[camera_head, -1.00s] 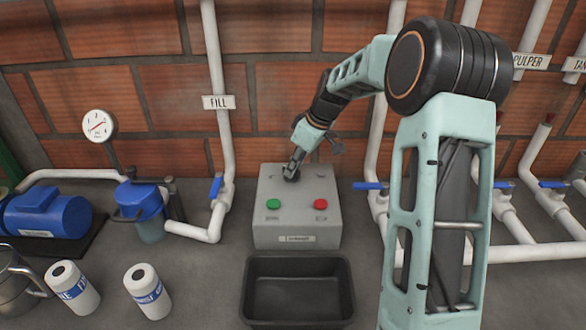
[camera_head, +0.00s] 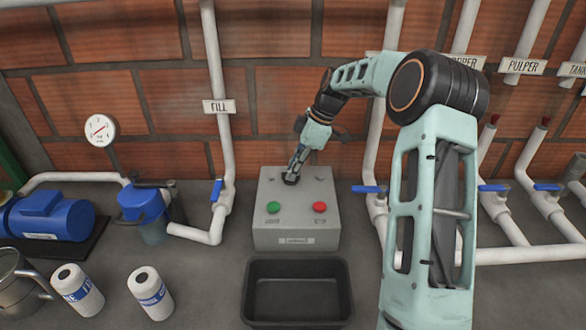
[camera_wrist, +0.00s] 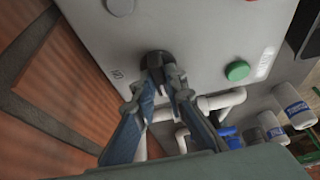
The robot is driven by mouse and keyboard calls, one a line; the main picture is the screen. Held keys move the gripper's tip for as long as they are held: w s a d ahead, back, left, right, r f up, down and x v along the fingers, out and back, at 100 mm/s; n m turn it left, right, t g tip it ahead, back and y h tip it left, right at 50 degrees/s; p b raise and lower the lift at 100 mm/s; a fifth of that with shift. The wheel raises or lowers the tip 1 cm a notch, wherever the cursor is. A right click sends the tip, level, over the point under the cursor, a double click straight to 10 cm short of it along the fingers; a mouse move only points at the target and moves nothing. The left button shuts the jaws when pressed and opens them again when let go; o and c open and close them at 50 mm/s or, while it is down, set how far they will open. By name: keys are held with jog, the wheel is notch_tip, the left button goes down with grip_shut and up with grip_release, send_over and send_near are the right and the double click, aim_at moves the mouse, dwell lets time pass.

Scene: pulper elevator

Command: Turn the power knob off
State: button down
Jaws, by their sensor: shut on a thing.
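The black power knob (camera_head: 291,178) sits on the upper part of the grey control box (camera_head: 265,238), above its green and red buttons. My gripper (camera_head: 294,170) reaches down to the knob from above and behind. In the wrist view the knob (camera_wrist: 157,60) is between my fingertips (camera_wrist: 161,80), and the gripper is shut on it. The fingers hide part of the knob, so I cannot tell which way its pointer faces.
The green button (camera_head: 273,207) and red button (camera_head: 319,207) are just in front of the knob. A black tray (camera_head: 297,317) lies before the box. Pipes with blue valve handles (camera_head: 369,189) stand on both sides. Two white bottles (camera_head: 150,293) are at front left.

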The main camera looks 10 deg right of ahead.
dwell(0.3)
jog(key=c, duration=2)
grip_release()
jog(key=shift+o, duration=0.2)
jog(key=shift+d+r, duration=0.1)
jog(key=v, duration=1.1)
jog(key=shift+r, duration=0.4)
